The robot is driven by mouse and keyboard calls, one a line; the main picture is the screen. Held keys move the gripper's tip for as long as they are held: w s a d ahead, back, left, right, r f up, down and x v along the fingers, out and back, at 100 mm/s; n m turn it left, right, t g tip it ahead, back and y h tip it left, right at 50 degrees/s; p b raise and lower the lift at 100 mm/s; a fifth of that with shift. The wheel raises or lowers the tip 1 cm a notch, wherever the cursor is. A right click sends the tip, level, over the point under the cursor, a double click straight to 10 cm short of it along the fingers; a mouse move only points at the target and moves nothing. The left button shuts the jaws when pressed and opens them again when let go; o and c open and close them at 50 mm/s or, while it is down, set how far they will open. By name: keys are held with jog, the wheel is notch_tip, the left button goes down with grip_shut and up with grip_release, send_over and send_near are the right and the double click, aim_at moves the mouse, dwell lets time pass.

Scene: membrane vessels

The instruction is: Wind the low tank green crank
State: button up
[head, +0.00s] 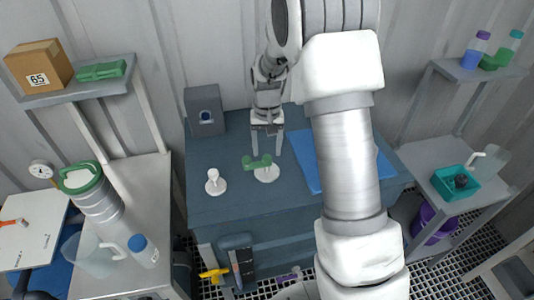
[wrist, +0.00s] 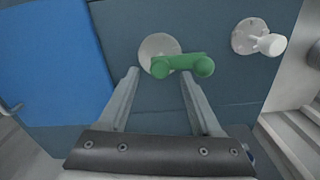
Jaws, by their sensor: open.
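The green crank (head: 258,161) sits on a round pale base on top of the low blue-grey tank (head: 215,207). In the wrist view the green crank (wrist: 182,64) lies just beyond my fingertips, its arm pointing right from the base. My gripper (head: 267,146) is above the crank, pointing down, with its fingers apart. In the wrist view my gripper (wrist: 160,75) is open and empty, one finger on each side of the crank's near edge. I cannot tell whether a finger touches it.
A white knob (head: 213,182) on a round base stands left of the crank. A blue mat (head: 303,160) lies to the right on the tank top. A grey box (head: 205,111) stands at the back left. A table with a green-lidded canister (head: 97,194) is at the left.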

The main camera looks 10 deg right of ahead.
aim_at(267, 158)
jog(key=shift+f, duration=1.55)
jog(key=shift+c, duration=0.2)
grip_shut()
